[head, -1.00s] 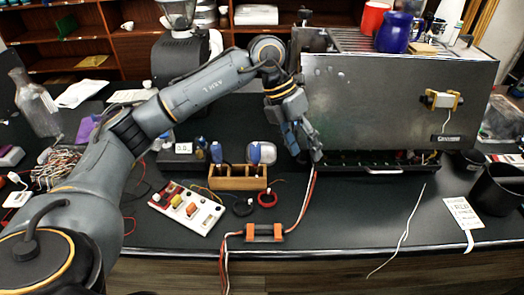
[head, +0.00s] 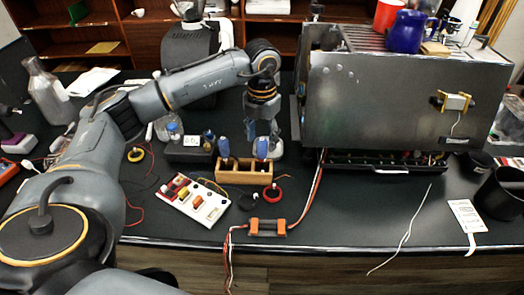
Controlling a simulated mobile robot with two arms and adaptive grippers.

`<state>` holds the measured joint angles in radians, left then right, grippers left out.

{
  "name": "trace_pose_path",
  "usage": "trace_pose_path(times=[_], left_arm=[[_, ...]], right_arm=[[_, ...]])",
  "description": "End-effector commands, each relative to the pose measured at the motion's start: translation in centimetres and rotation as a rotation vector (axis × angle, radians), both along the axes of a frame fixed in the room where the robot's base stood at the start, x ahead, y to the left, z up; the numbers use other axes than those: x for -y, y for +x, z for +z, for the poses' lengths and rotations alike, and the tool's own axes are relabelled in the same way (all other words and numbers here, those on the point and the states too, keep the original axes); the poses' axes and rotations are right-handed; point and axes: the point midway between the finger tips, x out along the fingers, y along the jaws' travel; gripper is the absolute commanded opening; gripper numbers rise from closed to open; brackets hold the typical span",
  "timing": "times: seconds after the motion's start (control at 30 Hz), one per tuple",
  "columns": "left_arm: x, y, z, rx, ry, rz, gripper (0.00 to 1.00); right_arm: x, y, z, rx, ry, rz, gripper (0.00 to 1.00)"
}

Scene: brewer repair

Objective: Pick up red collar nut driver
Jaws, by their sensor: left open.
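Two blue-handled drivers stand upright in a wooden block on the bench: a left driver (head: 224,148) and a right driver (head: 262,148). The wooden block (head: 238,176) has an empty-looking slot at its middle. A red ring (head: 272,194) lies in front of the right driver and a dark ring (head: 246,202) lies to its left. I cannot make out a red collar on either driver. My left gripper (head: 263,143) is open and points down at the right driver, its fingers close around or just behind the handle; contact cannot be told. My right gripper is not in view.
A large metal brewer (head: 400,100) stands close to the right of my left gripper. A white switch board (head: 196,200) lies left of the block. An orange-ended connector (head: 267,228) with cables lies in front.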

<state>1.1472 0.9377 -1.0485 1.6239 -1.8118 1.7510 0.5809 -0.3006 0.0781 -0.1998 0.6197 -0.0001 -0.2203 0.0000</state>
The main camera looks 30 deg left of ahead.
Motion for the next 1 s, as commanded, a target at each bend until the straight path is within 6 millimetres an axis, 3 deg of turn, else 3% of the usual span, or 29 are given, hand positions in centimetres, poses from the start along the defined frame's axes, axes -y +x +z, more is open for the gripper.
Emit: trace_pose_path(times=[0.17,0.33,0.57,0.83,1.0], left_arm=[[0.0,-0.2,-2.3,-0.007,0.001,0.000,0.53],[0.0,0.0,-4.3,-0.003,0.000,0.000,0.53],[0.0,0.0,-4.7,-0.001,0.000,-0.001,0.53],[0.0,0.0,-4.7,-0.001,0.000,-0.001,0.02],[0.0,0.0,-4.6,-0.001,0.000,-0.001,0.00]], right_arm=[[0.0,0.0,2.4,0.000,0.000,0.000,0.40],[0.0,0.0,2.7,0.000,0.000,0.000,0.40],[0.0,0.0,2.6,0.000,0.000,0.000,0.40],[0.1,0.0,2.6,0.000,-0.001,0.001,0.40],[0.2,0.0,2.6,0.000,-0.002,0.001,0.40]])
